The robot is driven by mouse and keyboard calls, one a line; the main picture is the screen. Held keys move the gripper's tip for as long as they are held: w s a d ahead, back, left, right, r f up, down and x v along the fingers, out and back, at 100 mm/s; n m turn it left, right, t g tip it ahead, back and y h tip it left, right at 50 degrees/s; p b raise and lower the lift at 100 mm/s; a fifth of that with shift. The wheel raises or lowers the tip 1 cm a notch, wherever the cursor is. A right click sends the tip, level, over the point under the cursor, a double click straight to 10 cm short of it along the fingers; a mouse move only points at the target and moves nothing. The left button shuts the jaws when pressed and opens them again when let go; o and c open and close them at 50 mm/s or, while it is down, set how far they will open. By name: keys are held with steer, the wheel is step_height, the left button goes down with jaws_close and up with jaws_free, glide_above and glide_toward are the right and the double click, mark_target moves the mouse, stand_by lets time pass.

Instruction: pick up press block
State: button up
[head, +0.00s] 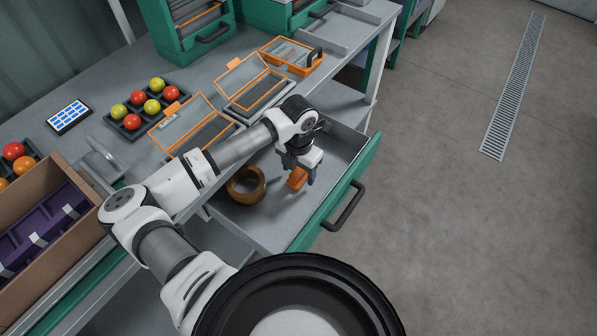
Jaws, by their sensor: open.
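An orange block (297,179), which I take to be the press block, lies in the open drawer (276,228) of the workbench. My gripper (301,175) points down into the drawer, right at the block, with its fingers open. One dark finger shows at the block's right side; the other is hard to make out. The gripper hides the block's upper part, and I cannot tell whether the fingers touch it.
A brown ring like a tape roll (246,186) lies left of the block in the drawer. The drawer's green front (335,200) has a dark handle (345,207).

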mark_target(298, 169)
steer(key=shift+f, duration=0.9)
steer(key=shift+c, duration=0.3)
steer(key=c, duration=1)
steer(key=shift+r, duration=0.15)
steer(key=shift+c, duration=0.2)
step_height(298, 169, up, 20)
steer(key=b, duration=0.3)
steer(key=shift+b, duration=0.4)
